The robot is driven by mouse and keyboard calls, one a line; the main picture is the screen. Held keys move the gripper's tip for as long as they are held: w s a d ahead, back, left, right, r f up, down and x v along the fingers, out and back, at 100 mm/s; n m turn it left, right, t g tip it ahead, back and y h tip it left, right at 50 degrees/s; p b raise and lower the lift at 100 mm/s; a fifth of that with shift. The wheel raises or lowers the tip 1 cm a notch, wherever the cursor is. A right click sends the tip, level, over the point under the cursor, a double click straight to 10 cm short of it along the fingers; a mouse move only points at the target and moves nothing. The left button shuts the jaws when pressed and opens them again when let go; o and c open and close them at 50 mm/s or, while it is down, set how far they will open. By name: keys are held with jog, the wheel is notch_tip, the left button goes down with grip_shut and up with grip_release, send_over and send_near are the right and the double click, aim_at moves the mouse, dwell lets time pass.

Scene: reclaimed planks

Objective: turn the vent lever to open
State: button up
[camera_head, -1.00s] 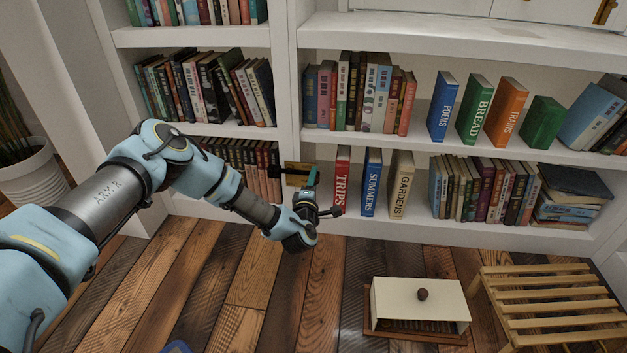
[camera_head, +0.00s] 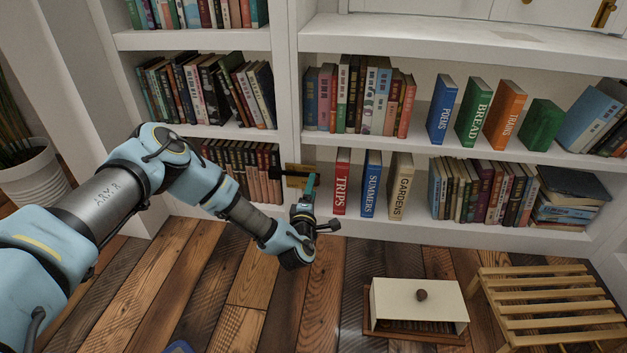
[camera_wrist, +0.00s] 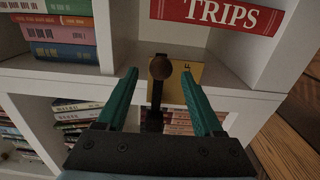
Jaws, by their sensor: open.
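The vent lever (camera_wrist: 156,95) is a dark bar with a round brown knob, in front of a brass plate (camera_wrist: 187,82) that bears a partly visible letter. In the head view the brass plate (camera_head: 293,181) is on the white upright left of the TRIPS book, and the dark lever (camera_head: 290,173) crosses it. My gripper (camera_wrist: 160,73) is open, with one green finger on each side of the lever and knob. I see no contact between fingers and lever. In the head view my gripper (camera_head: 311,186) is just right of the plate; part of the lever may be hidden.
The TRIPS book (camera_head: 342,182) stands close to the right of my gripper. SUMMERS (camera_head: 371,184) and GARDENS (camera_head: 400,186) stand further right on the shelf. A lidded box (camera_head: 420,303) and a slatted wooden stool (camera_head: 545,300) are on the plank floor.

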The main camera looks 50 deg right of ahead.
jog(key=p+v, duration=0.1)
jog(key=v, duration=0.5)
jog(key=shift+s+a, duration=0.15)
jog(key=shift+a, duration=0.2)
